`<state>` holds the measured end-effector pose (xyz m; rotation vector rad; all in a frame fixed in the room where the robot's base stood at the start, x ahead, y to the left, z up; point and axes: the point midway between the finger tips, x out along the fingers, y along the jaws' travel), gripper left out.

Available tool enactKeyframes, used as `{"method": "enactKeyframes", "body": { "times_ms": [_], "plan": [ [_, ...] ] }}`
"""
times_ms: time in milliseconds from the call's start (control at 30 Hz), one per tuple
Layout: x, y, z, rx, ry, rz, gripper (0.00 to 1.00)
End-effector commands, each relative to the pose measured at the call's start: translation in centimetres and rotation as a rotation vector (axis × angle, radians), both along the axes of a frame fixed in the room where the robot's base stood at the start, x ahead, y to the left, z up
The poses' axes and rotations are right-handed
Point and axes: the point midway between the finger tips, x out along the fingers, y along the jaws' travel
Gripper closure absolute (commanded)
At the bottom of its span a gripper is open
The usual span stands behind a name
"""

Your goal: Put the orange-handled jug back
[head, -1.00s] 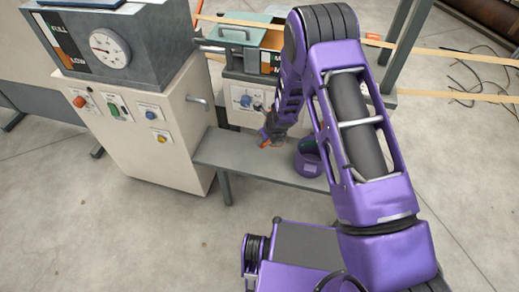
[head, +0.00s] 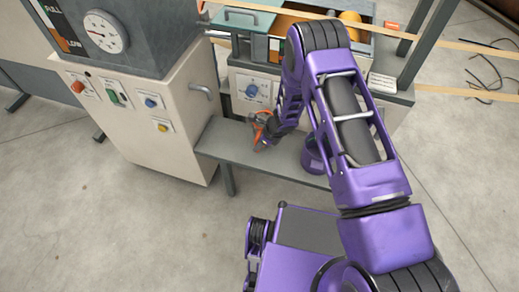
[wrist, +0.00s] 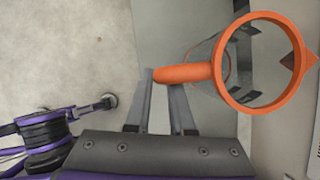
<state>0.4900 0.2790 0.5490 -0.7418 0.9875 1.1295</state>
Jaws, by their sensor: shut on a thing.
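The jug (wrist: 258,108) has a clear body with an orange rim and spout, and an orange handle (wrist: 185,74). My gripper (wrist: 161,80) is shut on the handle, with the jug body to the right of the fingers in the wrist view. I look down into the jug's mouth there. In the head view the jug (head: 260,121) is small, at the end of my arm over the grey bench (head: 230,140). My gripper (head: 267,136) is partly hidden there. I cannot tell whether the jug touches the bench.
A cream control cabinet (head: 150,125) with a gauge stands left of the bench. A machine with a blue dial (head: 251,90) and an open top bin with orange things (head: 350,18) stands behind.

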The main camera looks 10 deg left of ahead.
Motion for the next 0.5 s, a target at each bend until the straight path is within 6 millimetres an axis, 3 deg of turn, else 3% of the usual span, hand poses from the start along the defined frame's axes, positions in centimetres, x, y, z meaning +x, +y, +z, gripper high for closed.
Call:
{"method": "enactKeyframes", "body": {
  "times_ms": [200,500],
  "plan": [
    [-0.1,0.0,-3.1,-0.001,0.002,-0.001,1.00],
    [0.0,0.0,-3.3,0.000,0.000,-0.001,1.00]
  ]
}}
